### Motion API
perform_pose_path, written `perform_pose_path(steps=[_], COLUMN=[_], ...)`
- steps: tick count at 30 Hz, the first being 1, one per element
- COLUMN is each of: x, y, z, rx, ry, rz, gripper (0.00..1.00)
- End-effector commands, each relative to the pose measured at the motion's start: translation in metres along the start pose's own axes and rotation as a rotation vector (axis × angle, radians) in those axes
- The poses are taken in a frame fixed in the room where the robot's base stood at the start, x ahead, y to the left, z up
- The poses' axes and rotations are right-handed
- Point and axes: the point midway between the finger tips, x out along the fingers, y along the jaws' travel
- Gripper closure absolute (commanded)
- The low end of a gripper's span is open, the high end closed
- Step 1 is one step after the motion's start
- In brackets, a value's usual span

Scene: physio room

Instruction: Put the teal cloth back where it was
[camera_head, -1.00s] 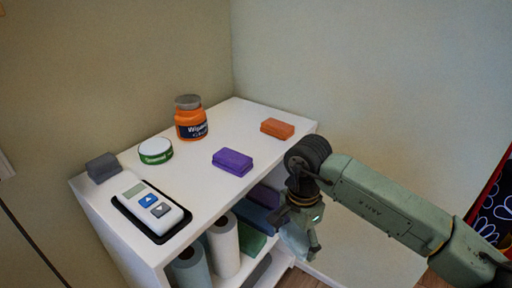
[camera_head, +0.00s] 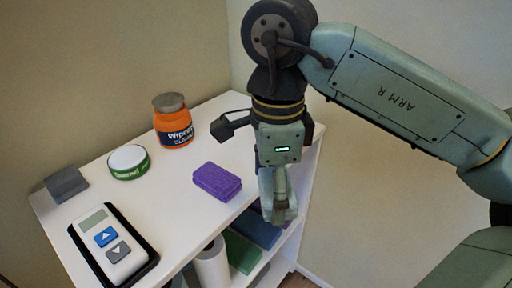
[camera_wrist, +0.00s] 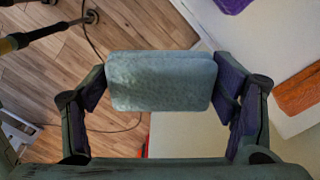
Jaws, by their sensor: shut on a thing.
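The teal cloth (camera_wrist: 162,80) is a folded, muted grey-teal block. In the wrist view it lies between the two fingers of my gripper (camera_wrist: 160,92), which is shut on it at its two ends. In the head view my gripper (camera_head: 278,200) points down at the right side of the white shelf unit (camera_head: 133,203), near its top's edge. A purple folded cloth (camera_head: 217,181) lies on the top, left of my gripper. An orange cloth (camera_wrist: 299,90) shows at the right of the wrist view; my arm hides it in the head view.
On the shelf top stand an orange jar (camera_head: 174,122), a green-and-white tin (camera_head: 129,162), a grey block (camera_head: 66,184) and a device with arrow buttons (camera_head: 112,247). A lower shelf holds a white roll (camera_head: 211,266), a green folded item (camera_head: 242,252) and a blue one (camera_head: 256,228).

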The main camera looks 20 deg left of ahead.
Motion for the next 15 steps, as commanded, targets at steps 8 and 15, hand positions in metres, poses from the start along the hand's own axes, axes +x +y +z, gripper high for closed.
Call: perform_pose_path(steps=[8, 15], x=[0.001, 0.007], y=[-0.048, -0.110], z=[0.010, 0.022], rx=[-0.002, -0.001], ry=[-0.001, -0.001], rz=[0.003, 0.003], gripper=[0.47, 0.47])
